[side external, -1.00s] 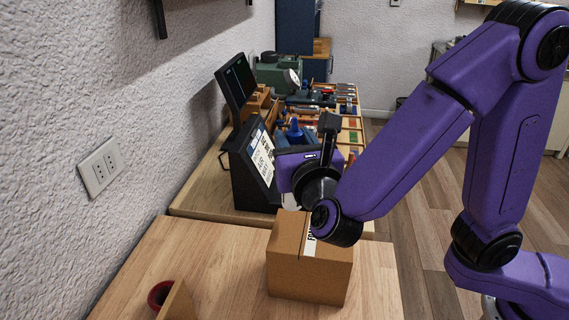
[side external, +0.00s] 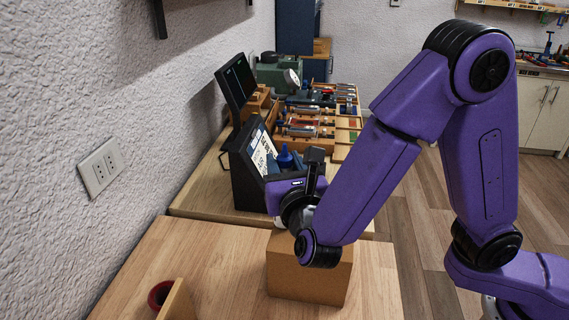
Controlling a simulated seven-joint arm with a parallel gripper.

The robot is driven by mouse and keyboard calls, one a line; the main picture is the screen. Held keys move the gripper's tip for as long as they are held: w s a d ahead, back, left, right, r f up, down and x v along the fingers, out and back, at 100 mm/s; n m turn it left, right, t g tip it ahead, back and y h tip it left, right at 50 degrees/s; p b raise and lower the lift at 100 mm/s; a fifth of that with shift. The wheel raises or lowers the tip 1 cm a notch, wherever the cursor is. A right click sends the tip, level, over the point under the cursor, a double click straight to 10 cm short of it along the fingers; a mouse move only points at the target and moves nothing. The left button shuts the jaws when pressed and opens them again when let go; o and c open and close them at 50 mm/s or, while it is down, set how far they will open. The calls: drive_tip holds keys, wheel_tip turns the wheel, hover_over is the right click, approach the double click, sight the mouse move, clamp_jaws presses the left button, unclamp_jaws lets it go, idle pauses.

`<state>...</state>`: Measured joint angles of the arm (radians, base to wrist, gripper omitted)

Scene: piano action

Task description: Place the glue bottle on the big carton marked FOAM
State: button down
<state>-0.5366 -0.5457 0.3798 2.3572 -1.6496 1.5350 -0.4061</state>
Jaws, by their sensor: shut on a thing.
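The big carton (side external: 309,282) is a closed brown box on the front wooden table. Its top is partly hidden by my arm, and its marking cannot be read now. My gripper (side external: 288,190) is just above the carton's back part, in front of the black screen stand. It is shut on the glue bottle (side external: 285,157), whose blue top stands upright above the gripper. The fingertips and most of the bottle are hidden behind the gripper and wrist. I cannot tell whether the bottle's base touches the carton.
A dark stand with a lit panel (side external: 262,150) rises behind the gripper on the back bench. Trays of tools (side external: 310,125) lie beyond it. A dark red cup (side external: 160,293) and a small wooden board (side external: 178,302) are at the front left.

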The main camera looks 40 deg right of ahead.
drive_tip(key=shift+f, duration=0.15)
drive_tip(key=c, duration=0.7)
unclamp_jaws()
drive_tip(key=shift+s+a+r, duration=0.1)
drive_tip(key=shift+s+r, duration=0.05)
drive_tip(key=shift+r, duration=0.05)
drive_tip(key=v, duration=1.1)
drive_tip(key=shift+s+a, duration=0.1)
drive_tip(key=shift+s, duration=0.25)
